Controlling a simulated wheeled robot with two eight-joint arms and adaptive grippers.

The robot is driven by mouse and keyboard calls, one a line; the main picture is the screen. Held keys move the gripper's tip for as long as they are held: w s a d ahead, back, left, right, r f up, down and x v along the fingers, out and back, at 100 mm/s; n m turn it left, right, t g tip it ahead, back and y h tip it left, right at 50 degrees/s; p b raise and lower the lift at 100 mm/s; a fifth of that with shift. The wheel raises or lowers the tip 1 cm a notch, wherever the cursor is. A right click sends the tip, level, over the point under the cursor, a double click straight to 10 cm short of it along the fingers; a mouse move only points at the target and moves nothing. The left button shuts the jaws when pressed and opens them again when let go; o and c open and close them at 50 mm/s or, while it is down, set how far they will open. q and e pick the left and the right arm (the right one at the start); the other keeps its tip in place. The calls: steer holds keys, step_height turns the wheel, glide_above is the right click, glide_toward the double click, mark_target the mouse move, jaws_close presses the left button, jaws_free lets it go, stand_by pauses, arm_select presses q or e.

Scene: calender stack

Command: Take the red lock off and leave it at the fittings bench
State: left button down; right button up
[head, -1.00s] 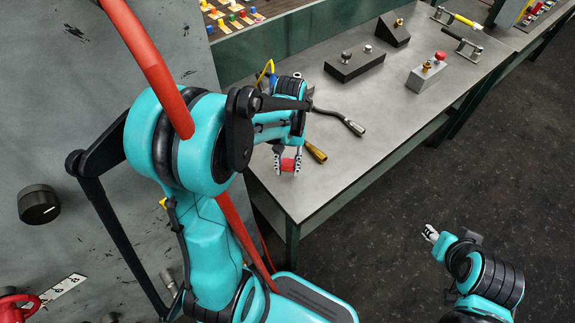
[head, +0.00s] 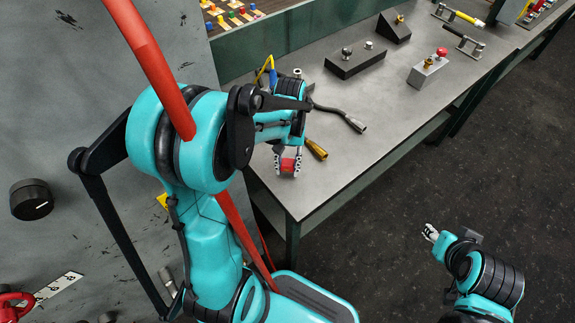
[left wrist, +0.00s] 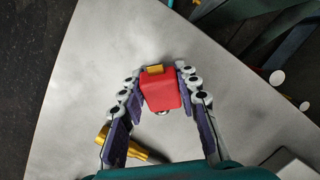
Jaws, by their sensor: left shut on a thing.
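The red lock (head: 288,165) is between the two fingers of my left gripper (head: 287,163), over the near-left corner of the fittings bench (head: 330,182). In the left wrist view, my left gripper (left wrist: 160,88) is shut on the red lock (left wrist: 161,92), a red block with a yellow piece on top and a bit of metal below. I cannot tell whether the lock touches the bench top. My right gripper (head: 431,233) is over the dark floor at the lower right, apart from the bench; its finger gap is too small to read.
A brass-ended tool (head: 316,150) lies close to my left gripper, and a dark-handled tool (head: 345,117) behind it. A black block with knobs (head: 355,60) and a grey block with a red knob (head: 428,70) stand farther back. The bench's middle is clear.

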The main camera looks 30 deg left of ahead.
mark_target(288, 163)
arm_select(q)
steer(key=shift+f, duration=0.35)
steer(key=c, duration=0.7)
jaws_free()
steer(key=shift+r, duration=0.1)
steer(key=shift+p+v, duration=2.4)
steer(key=shift+v, duration=1.05)
